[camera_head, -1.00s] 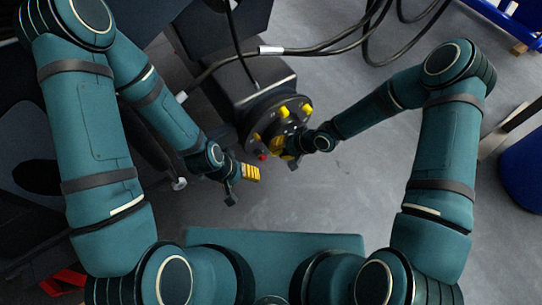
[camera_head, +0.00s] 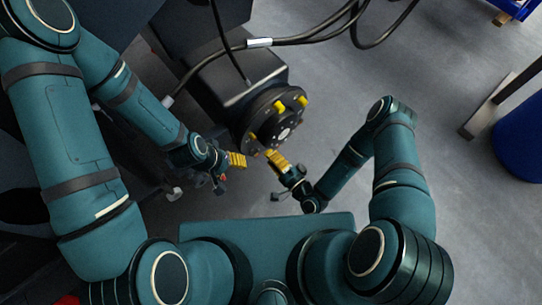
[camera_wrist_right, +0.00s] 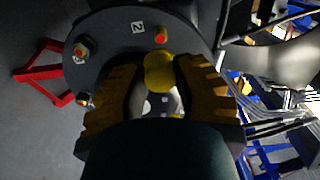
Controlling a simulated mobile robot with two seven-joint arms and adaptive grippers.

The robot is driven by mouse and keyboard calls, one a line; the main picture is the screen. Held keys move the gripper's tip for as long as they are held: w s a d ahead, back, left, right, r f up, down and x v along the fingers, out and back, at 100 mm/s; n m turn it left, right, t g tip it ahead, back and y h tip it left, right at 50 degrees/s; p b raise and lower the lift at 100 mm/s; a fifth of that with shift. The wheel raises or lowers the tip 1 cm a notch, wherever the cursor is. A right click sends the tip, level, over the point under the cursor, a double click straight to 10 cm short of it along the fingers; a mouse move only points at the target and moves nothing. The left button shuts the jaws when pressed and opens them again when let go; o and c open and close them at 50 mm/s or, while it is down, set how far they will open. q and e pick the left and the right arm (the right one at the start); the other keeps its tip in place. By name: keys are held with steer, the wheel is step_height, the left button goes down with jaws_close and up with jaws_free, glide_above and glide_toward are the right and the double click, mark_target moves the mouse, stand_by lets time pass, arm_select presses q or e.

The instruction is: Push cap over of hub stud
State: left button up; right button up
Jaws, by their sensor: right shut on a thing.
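The round dark hub (camera_head: 265,121) faces down-right in the head view, with yellow caps (camera_head: 279,106) on studs around its face. In the right wrist view the hub disc (camera_wrist_right: 115,42) fills the upper left.
Thick cables (camera_head: 305,46) run above the hub housing (camera_head: 238,78). A blue bin (camera_head: 522,140) and a metal stand leg (camera_head: 490,102) are at the far right. The grey floor right of the hub is clear. A red frame (camera_wrist_right: 45,70) shows in the wrist view.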

steer(key=shift+s, duration=0.1)
stand_by(0.3)
steer(key=x, duration=0.6)
stand_by(0.5)
steer(key=shift+w+a, duration=0.1)
steer(key=shift+w, duration=0.1)
stand_by(0.5)
steer(key=shift+w+a, duration=0.2)
steer(key=shift+w, duration=0.1)
steer(key=shift+w+a, duration=0.4)
steer(key=shift+w, duration=0.1)
steer(key=shift+w+a, duration=0.25)
steer(key=shift+w, duration=0.05)
steer(key=shift+w+a, duration=0.1)
steer(key=shift+w, duration=0.05)
